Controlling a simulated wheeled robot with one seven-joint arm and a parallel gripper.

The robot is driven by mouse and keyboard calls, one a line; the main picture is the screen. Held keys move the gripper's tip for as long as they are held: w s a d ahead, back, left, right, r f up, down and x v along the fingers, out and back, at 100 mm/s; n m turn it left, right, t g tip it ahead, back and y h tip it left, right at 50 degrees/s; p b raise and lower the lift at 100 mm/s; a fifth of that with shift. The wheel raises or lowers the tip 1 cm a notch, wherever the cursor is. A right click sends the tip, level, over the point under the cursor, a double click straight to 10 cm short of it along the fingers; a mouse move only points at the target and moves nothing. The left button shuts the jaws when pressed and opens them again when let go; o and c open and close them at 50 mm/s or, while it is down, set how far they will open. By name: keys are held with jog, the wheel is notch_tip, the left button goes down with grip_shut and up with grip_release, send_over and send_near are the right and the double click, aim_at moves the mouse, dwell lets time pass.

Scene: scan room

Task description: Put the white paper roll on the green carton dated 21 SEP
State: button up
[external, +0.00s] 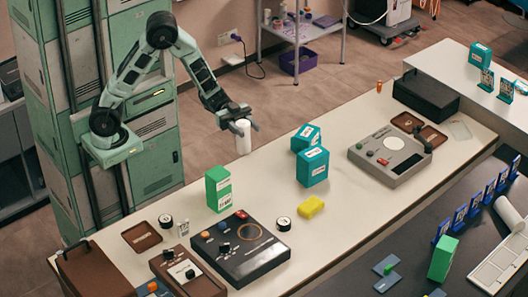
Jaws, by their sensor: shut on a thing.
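My gripper (241,125) is shut on the white paper roll (243,142). The roll hangs upright below the fingers, above the counter's back edge. A green carton (212,190) with a white label stands upright on the counter, below and left of the roll. Another green carton (442,259) stands on the dark lower desk at the right. The dates on both cartons are too small to read. The roll is apart from both cartons.
A grey device (390,154) sits further right. Bare counter (258,184) lies between the green carton and the teal boxes.

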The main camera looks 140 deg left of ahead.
jog(key=s+d+r+m+g+h+p, duration=0.1)
jog(key=d+r+m+h, duration=0.15)
jog(key=d+h, duration=0.2)
jog(key=s+d+r+m+g+h+p, duration=0.1)
jog(key=d+r+m+g+h, duration=0.15)
jog(key=d, duration=0.35)
notch_tip(320, 180, down, 10)
jog(key=shift+t+p, duration=0.3)
jog(key=shift+t, duration=0.05)
jog(key=shift+f, duration=0.1)
jog(key=o, duration=1)
